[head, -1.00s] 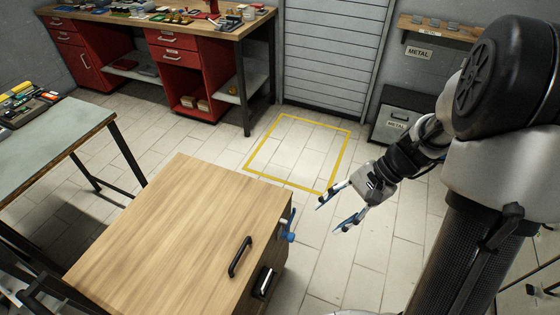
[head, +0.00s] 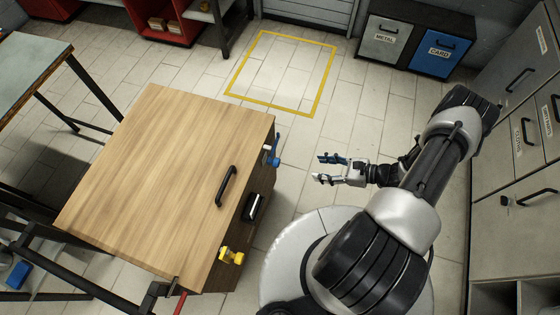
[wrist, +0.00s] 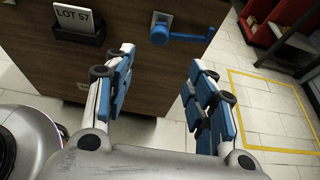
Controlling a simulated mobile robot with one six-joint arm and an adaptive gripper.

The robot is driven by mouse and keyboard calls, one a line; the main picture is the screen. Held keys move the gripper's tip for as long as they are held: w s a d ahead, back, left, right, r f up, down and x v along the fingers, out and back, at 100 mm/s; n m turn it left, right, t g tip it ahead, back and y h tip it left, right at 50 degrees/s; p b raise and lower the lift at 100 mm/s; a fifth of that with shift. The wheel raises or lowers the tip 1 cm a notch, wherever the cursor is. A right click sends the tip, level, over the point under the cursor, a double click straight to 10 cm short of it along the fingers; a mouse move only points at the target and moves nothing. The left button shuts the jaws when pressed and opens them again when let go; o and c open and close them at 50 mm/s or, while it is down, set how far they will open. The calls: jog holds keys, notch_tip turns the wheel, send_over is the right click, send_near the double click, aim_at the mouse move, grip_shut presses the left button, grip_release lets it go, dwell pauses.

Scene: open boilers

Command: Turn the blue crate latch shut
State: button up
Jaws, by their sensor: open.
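The wooden crate (head: 165,185) has a light wood top and a dark side facing my arm. The blue latch (head: 273,152) is on that side, near the far corner. In the wrist view the blue latch (wrist: 178,32) has its handle pointing right, roughly level, from a pale metal mount. My gripper (head: 323,168) is open and empty, to the right of the blue latch and apart from it. In the wrist view its blue-padded fingers (wrist: 160,95) are spread wide below the latch.
A yellow latch (head: 231,256) sits at the crate's near corner. A black handle (head: 226,186) is on top, and a card holder with a LOT 57 card (wrist: 77,22) is between the latches. Open floor with a yellow outlined square (head: 283,72) lies beyond. Grey cabinets (head: 520,120) stand right.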

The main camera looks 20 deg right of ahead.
jog(key=b+x, duration=0.4)
jog(key=x, duration=1.2)
jog(key=shift+w+a+f, duration=0.2)
jog(key=shift+a, duration=0.1)
jog(key=shift+c, duration=0.6)
grip_shut()
